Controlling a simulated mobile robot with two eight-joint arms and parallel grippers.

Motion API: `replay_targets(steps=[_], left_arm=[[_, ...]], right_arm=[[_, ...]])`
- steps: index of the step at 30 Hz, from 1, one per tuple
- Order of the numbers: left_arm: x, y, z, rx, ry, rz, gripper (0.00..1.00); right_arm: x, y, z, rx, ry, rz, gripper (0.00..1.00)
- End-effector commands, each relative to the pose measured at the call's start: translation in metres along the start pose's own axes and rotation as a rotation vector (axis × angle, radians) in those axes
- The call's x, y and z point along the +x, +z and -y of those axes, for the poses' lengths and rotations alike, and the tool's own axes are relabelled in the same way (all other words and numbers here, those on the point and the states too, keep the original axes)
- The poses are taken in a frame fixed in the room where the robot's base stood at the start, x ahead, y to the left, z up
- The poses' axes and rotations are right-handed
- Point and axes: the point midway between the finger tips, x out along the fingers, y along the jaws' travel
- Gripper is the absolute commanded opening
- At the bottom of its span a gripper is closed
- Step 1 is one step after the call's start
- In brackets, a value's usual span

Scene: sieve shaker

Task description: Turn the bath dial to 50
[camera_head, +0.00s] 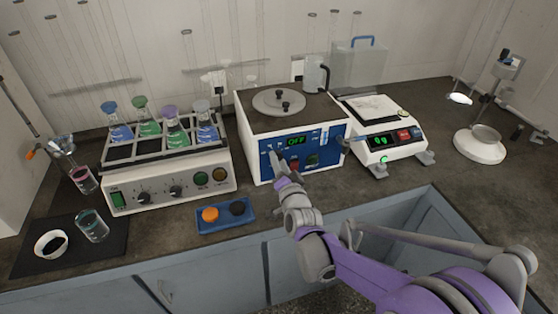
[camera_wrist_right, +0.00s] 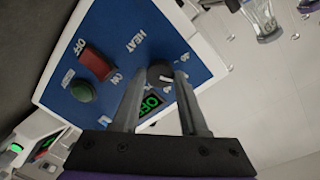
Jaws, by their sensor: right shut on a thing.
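The bath (camera_head: 291,112) is a white box with a lidded dark top and a blue front panel (camera_wrist_right: 125,35). Its display (camera_head: 296,141) reads OFF. The display is partly covered by a finger in the right wrist view (camera_wrist_right: 151,102). The bath dial (camera_wrist_right: 160,75) is a dark round knob with marks around it, between the fingertips of my right gripper (camera_wrist_right: 161,80). My right gripper (camera_head: 277,157) is shut on the dial at the panel's left side. It hides the dial in the head view, and I cannot read the setting. My left gripper is not in view.
A red switch (camera_wrist_right: 97,64) and a green button (camera_wrist_right: 83,91) sit on the panel beside the dial. A rack unit with flasks (camera_head: 168,172) stands left of the bath, a balance (camera_head: 384,128) right. A blue tray (camera_head: 226,222) lies in front.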

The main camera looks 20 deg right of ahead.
Motion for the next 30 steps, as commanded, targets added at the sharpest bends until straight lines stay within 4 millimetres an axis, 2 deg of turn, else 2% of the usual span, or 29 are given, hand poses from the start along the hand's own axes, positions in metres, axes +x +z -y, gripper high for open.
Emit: replay_targets(steps=[9, 24, 25, 29, 30], left_arm=[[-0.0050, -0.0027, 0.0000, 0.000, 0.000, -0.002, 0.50], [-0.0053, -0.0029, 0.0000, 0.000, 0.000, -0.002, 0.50], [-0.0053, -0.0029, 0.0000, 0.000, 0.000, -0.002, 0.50], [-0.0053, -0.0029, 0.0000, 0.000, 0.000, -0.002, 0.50], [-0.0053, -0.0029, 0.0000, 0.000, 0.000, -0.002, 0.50]], right_arm=[[-0.0002, -0.0002, -0.0001, 0.105, 0.001, 0.008, 0.00], [-0.0002, 0.0002, -0.0005, 0.122, 0.002, 0.010, 0.00], [-0.0002, 0.0002, -0.0005, 0.122, 0.002, 0.010, 0.48], [-0.0002, 0.0001, -0.0003, 0.121, 0.001, 0.010, 0.72], [-0.0001, 0.0001, -0.0003, 0.121, 0.001, 0.010, 0.73]])
